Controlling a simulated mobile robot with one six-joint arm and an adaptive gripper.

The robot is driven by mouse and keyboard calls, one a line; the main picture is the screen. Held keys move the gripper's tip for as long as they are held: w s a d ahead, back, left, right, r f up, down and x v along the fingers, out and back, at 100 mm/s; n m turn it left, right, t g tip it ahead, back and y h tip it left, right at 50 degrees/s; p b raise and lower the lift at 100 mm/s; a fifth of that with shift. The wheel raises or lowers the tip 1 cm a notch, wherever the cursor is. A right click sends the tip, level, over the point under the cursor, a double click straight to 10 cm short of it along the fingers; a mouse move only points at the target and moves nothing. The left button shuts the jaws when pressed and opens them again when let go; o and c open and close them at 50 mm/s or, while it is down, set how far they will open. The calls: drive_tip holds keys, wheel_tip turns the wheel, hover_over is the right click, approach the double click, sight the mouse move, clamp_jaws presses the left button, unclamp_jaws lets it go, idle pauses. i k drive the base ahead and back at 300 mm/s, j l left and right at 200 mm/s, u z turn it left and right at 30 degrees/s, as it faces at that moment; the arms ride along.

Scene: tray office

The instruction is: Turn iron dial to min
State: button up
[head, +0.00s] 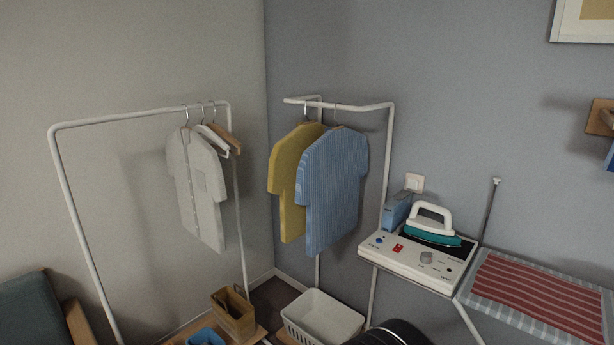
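The iron (432,228), with a white handle and teal body, rests on a white station (456,266) at the right. On the station's front panel is a grey round dial (426,258), with a red switch (398,248) and a blue button (379,240) to its left. The dial's setting marks are too small to read. My gripper does not show; a dark rounded shape at the bottom edge may be part of my arm.
A striped ironing board (545,300) adjoins the station on the right. Left of it stand a clothes rack with shirts (333,190), a white basket (322,318) and another rack (62,170). A wall socket (414,182) is behind the station.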

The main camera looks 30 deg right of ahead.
sight(426, 258)
drive_tip(key=z, duration=1.55)
drive_tip(key=i+l, duration=0.2)
drive_tip(key=i, duration=0.2)
drive_tip(key=i+l+z, duration=0.1)
drive_tip(key=i+l, duration=0.15)
drive_tip(key=i, duration=0.2)
drive_tip(key=i+l, duration=0.2)
drive_tip(key=i, duration=0.2)
